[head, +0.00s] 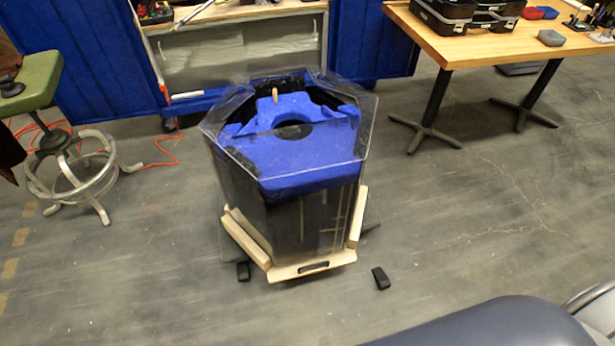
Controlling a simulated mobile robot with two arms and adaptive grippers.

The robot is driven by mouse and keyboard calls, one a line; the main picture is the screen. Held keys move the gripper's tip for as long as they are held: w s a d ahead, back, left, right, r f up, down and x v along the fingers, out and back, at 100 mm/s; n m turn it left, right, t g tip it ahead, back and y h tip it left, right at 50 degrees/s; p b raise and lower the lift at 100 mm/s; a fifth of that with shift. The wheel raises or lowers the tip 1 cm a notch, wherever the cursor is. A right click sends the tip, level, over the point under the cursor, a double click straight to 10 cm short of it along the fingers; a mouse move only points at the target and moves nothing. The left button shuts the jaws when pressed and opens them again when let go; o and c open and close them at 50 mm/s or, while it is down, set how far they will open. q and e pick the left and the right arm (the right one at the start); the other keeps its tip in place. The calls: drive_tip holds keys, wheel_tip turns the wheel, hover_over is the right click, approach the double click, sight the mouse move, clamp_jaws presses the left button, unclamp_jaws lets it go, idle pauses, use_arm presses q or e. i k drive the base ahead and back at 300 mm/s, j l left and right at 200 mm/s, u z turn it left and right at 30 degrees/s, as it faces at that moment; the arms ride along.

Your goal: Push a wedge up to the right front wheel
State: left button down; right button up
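The thruster tank (300,225) is a clear many-sided tank with a blue piece in its top. It stands on a wooden base (310,266) with a black handle slot at the front. One black wedge (243,271) lies on the floor at the base's front left, close to its edge. Another black wedge (381,278) lies on the floor to the right of the base's front right corner, with a gap of bare floor between. The wheels under the base are hidden, so I cannot tell whether either wedge touches one. Neither of my grippers shows.
A wooden table (450,40) with black cases stands at the back right. A blue workbench (100,75) is behind the tank. A green stool (75,165) and an orange cord are at left. A dark rounded surface (490,328) fills the lower right.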

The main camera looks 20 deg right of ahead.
sight(383, 282)
drive_tip(key=z, duration=1.45)
